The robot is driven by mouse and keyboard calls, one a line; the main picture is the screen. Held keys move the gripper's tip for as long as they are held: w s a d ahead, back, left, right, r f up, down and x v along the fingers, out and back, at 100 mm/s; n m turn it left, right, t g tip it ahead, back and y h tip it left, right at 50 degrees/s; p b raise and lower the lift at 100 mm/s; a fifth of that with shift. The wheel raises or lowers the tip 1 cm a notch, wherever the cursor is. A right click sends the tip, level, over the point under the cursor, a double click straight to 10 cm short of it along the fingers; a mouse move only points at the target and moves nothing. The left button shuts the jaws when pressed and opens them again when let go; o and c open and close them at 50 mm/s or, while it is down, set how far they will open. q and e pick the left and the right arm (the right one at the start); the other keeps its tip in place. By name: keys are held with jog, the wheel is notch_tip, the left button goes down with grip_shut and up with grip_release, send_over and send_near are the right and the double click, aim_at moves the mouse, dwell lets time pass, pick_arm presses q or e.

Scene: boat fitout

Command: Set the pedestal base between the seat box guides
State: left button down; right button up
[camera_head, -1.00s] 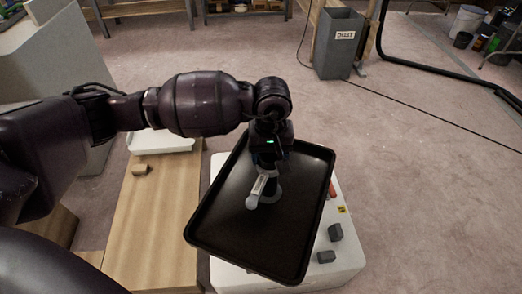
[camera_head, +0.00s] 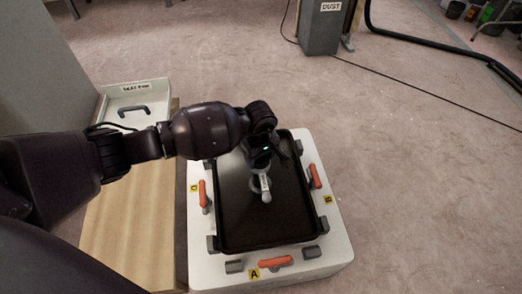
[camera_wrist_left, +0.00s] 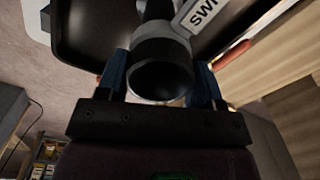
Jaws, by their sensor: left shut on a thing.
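The pedestal base is a black tray-like plate (camera_head: 240,220) with a grey post at its middle. My left gripper (camera_head: 262,168) is shut on the post, above the plate. In the left wrist view the gripper's blue fingers (camera_wrist_left: 160,82) stand on both sides of the round post (camera_wrist_left: 160,52); a tag reading "SWI" is partly cut off. The white seat box (camera_head: 336,262) lies under the plate. Dark grey guides, such as the front one (camera_head: 312,252), surround the plate, which looks squared up between them. I cannot tell whether it touches the box top. My right gripper is not in view.
Orange-handled clamps sit around the box: one by label A (camera_head: 275,261), one by B (camera_head: 315,176), one by D (camera_head: 203,193). A wooden bench (camera_head: 130,225) and white drawer (camera_head: 133,100) are left.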

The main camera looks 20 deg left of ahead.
pick_arm(q)
jog(key=shift+w+f+b, duration=0.1)
jog(key=shift+f+b, duration=0.4)
jog(key=shift+f, duration=0.3)
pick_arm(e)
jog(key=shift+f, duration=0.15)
pick_arm(q)
jog(key=shift+f+b, duration=1.05)
jog(key=shift+f, duration=1.3)
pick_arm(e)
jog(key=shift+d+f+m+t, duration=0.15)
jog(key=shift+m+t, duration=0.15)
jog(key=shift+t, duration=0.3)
